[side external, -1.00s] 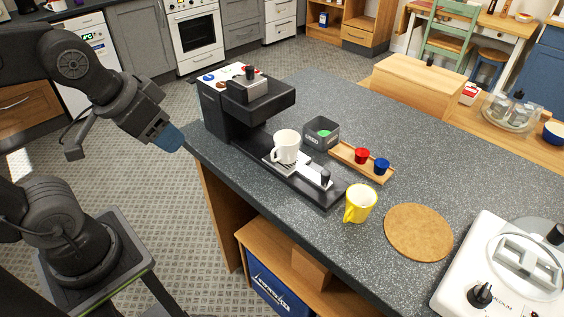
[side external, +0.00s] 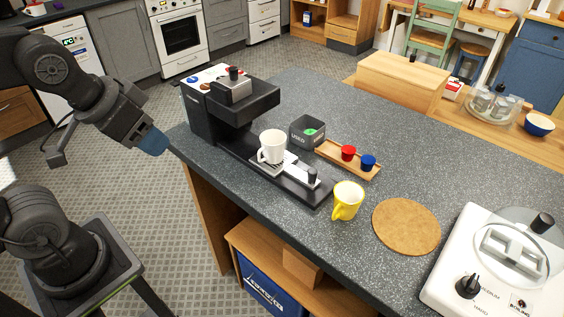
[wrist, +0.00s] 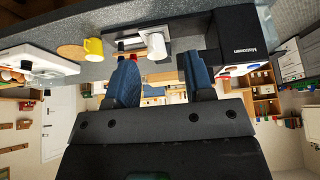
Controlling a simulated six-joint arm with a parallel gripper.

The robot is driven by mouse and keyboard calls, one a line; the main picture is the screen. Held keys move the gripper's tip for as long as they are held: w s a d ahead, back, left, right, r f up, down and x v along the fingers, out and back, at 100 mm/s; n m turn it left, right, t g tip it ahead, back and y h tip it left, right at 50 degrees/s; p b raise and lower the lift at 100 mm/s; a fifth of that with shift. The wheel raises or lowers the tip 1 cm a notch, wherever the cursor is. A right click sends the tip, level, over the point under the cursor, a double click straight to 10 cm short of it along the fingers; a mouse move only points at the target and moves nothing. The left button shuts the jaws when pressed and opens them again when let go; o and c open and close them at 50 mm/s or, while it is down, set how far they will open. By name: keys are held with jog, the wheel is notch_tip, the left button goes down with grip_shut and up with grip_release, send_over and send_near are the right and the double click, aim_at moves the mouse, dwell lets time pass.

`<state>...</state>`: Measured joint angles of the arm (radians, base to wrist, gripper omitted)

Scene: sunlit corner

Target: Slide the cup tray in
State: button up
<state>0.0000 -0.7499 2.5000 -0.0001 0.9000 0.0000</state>
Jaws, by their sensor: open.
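The black coffee machine (side external: 205,112) stands on the dark speckled counter. Its silver cup tray (side external: 292,171) is pulled out along the black base, with a black knob (side external: 312,176) at its outer end. A white mug (side external: 271,147) stands upright on the tray; it also shows in the wrist view (wrist: 157,46). My gripper (side external: 155,143) has blue fingers and is off the counter's left edge, apart from the machine. In the wrist view my gripper (wrist: 160,78) is open and empty, its fingers spread wide.
A yellow mug (side external: 347,201) stands close to the base's outer end. Behind the base are a dark grey box (side external: 307,132) and a wooden tray (side external: 330,151) with red and blue cups. A cork mat (side external: 406,227) and a white appliance (side external: 490,265) are farther right.

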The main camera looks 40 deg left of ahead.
jog(key=shift+c, duration=0.3)
jog(key=n+g, duration=0.6)
jog(key=n, duration=1.2)
send_over(313, 171)
jog(key=f, duration=0.9)
jog(key=shift+s+a+f, duration=0.15)
jog(key=shift+a+f, duration=0.05)
jog(key=shift+f, duration=0.2)
jog(key=shift+d+f, duration=0.25)
jog(key=shift+f, duration=3.4)
jog(key=shift+f, duration=0.1)
